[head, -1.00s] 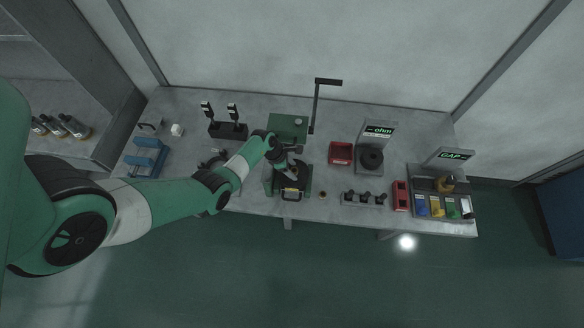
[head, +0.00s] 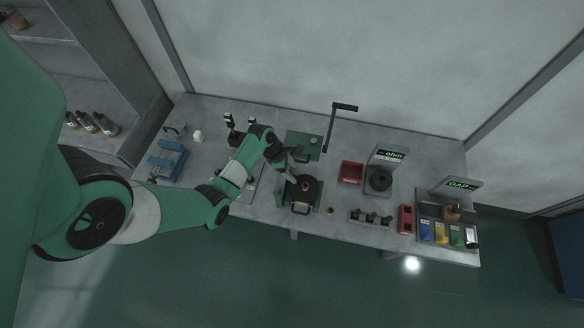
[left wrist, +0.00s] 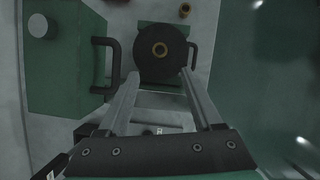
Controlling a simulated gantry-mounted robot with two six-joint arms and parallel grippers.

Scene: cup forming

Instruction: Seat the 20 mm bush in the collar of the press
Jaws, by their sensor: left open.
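The press (head: 303,145) is green, with a black round plate (head: 298,193) at its front. A brass ring (head: 306,187) sits at the middle of the plate. It also shows in the left wrist view (left wrist: 160,48), upright, with a dark hole. I cannot tell its size or how deep it sits. Another small brass ring (head: 331,211) lies on the table right of the press. It also shows in the left wrist view (left wrist: 185,9). My left gripper (left wrist: 158,74) is open and empty, its fingers apart above the plate's near edge. My right gripper is not in view.
A crank lever (head: 333,125) rises behind the press. A red bin (head: 351,172), an "ohm" gauge (head: 387,157) and a rack of dark parts (head: 370,218) stand to the right. A blue fixture (head: 167,160) is at the left.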

